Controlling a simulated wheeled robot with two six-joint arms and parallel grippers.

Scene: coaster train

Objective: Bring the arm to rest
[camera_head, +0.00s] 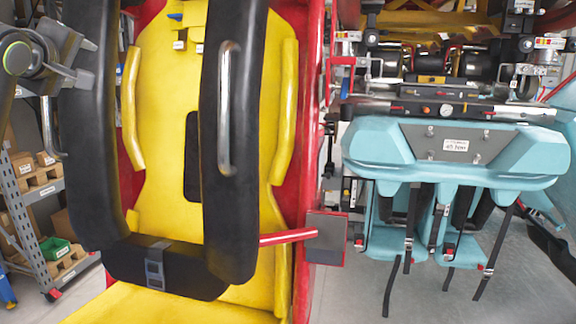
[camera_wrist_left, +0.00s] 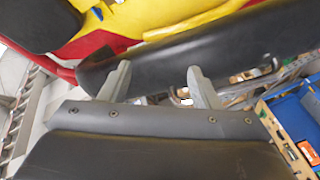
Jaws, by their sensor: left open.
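My left gripper (camera_head: 82,62) is at the upper left of the head view, beside the outer edge of the left black shoulder pad (camera_head: 92,150). In the left wrist view its two grey fingers (camera_wrist_left: 160,76) stand wide apart with nothing between them. A black padded surface (camera_wrist_left: 180,55) of the restraint lies just beyond the fingertips; whether they touch it I cannot tell. My right gripper does not show in either view.
The yellow seat (camera_head: 160,120) has a red shell and a right shoulder pad (camera_head: 228,200) with a metal handle (camera_head: 225,110). Light-blue seats (camera_head: 385,150) with hanging straps are at right. A shelf rack (camera_head: 35,195) stands at left. A blue bin (camera_wrist_left: 295,115) shows in the wrist view.

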